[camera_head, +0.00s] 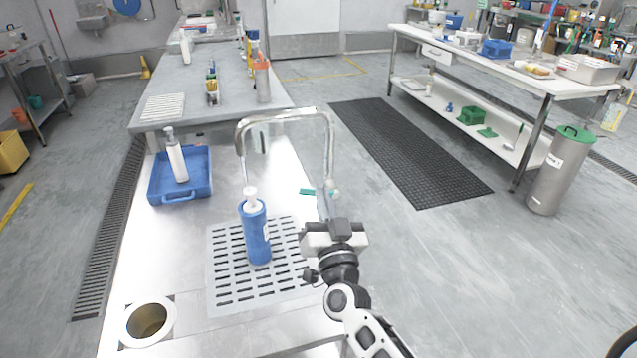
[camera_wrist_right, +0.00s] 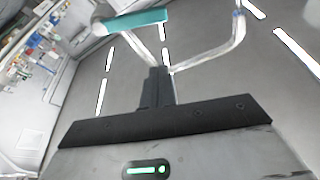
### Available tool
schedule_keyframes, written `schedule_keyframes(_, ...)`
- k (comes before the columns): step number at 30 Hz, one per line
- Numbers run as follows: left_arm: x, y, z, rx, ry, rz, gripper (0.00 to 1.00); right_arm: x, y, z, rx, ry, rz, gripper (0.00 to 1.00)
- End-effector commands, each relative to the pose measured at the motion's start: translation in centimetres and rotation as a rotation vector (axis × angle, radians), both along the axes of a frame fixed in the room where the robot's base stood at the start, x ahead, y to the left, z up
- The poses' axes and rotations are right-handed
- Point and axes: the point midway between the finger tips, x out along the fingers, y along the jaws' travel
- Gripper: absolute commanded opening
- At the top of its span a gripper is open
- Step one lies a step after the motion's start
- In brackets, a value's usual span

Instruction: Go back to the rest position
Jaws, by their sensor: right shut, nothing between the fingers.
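My right gripper (camera_head: 325,203) is over the right side of the steel counter, right of the blue pump bottle (camera_head: 256,235) and apart from it. In the right wrist view its fingers (camera_wrist_right: 157,88) are together, with nothing between them. Behind the fingers in that view are a bent metal tube (camera_wrist_right: 215,52) and a teal piece (camera_wrist_right: 135,21). In the head view the metal arch (camera_head: 285,114) rises behind the gripper, with the teal piece (camera_head: 307,191) beside it. I cannot tell whether the gripper touches either. My left gripper is not in view.
The blue bottle stands on a grey slotted mat (camera_head: 222,295). A blue tray (camera_head: 196,188) holds a white pump bottle (camera_head: 177,160). A round opening (camera_head: 148,322) is at the counter's near left. Open floor lies right, with a black mat (camera_head: 400,150) and steel bin (camera_head: 556,175).

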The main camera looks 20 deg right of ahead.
Motion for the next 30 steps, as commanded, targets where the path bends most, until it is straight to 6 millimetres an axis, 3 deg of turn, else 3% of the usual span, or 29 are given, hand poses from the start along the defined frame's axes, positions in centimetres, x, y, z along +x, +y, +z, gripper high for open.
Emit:
schedule_keyframes(6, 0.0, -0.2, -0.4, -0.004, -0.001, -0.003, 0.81, -3.2, 0.9, -1.3, 0.000, 0.000, -0.001, 0.00)
schedule_keyframes(17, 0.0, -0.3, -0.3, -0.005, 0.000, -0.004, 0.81, -4.6, 1.9, -2.2, -0.018, 0.030, 0.039, 0.00)
schedule_keyframes(20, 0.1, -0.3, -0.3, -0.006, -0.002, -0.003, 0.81, -6.2, 4.2, -4.9, -0.075, 0.138, 0.161, 0.00)
schedule_keyframes(24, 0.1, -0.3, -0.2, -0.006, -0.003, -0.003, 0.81, -11.1, 8.0, -11.2, -0.168, 0.413, 0.370, 0.00)
schedule_keyframes(30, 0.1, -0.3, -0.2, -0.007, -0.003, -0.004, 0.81, -19.1, 9.6, -18.7, -0.252, 0.800, 0.504, 0.00)
